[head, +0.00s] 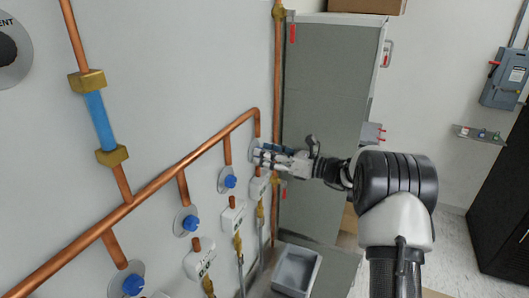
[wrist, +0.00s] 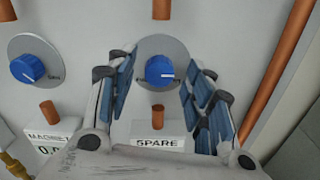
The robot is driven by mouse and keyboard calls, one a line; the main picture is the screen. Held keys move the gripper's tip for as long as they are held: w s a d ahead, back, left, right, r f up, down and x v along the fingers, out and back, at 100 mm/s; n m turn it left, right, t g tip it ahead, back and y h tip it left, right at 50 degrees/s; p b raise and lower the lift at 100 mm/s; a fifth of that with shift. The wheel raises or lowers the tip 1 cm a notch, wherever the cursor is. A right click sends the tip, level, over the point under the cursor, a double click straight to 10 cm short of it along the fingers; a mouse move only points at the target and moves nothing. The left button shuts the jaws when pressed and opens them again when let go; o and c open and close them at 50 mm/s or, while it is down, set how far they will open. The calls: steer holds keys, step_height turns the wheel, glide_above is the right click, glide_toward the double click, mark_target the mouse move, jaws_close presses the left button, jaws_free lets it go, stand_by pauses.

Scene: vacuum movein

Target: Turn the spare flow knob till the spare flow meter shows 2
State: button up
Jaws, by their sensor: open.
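The spare flow knob (wrist: 160,71) is blue with a white pointer line that points right, on a round grey dial plate (wrist: 163,44). Below it is a white box labelled SPARE (wrist: 157,142), the spare flow meter; its reading is hidden behind my gripper's body. My gripper (wrist: 160,85) is open, with one finger on each side of the knob and a gap to it on both sides in the wrist view. In the head view my gripper (head: 262,158) is at the wall by the rightmost dial and hides the knob.
Another blue knob (wrist: 27,69) sits to the left, above a white meter box (wrist: 48,140) with a partly hidden reading. A copper pipe (wrist: 281,70) runs close on the right. A grey cabinet (head: 325,120) stands beside the wall, and a grey bin (head: 297,270) is below.

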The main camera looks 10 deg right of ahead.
steer(key=shift+w+a, duration=0.2)
steer(key=shift+a, duration=0.1)
steer(key=shift+c, duration=0.3)
steer(key=c, duration=1)
